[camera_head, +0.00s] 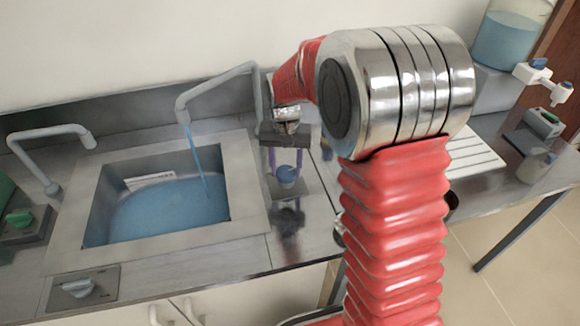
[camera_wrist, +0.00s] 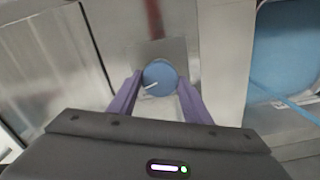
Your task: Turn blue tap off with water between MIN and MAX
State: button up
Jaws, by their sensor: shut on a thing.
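The blue tap knob (camera_wrist: 160,76) sits on a plate on the steel counter, with a white mark on its face. It also shows in the head view (camera_head: 287,175), right of the sink. My gripper (camera_wrist: 158,90) points down over it, with its purple fingers shut on the knob's two sides; it also shows in the head view (camera_head: 286,165). Water runs in a thin stream (camera_head: 196,155) from the right spout (camera_head: 215,88) into the sink (camera_head: 248,185). Blue water (camera_head: 165,212) covers the sink's bottom. A white label (camera_head: 150,180) is on the far wall; its markings are too small to read.
A second spout (camera_head: 50,135) stands left of the sink, with no stream visible. A grey-blue knob (camera_head: 78,288) is on the front left counter and a green knob (camera_head: 20,218) at far left. A tank of blue liquid (camera_head: 505,38) stands at the back right.

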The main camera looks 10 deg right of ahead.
aim_at(286, 171)
jog(key=shift+w+r+m, duration=0.1)
jog(key=shift+w+m, duration=0.05)
jog(key=shift+m, duration=1.35)
jog(key=o, duration=1.1)
jog(key=shift+c, duration=0.2)
notch_tip(286, 171, up, 14)
jog(key=shift+f, duration=0.2)
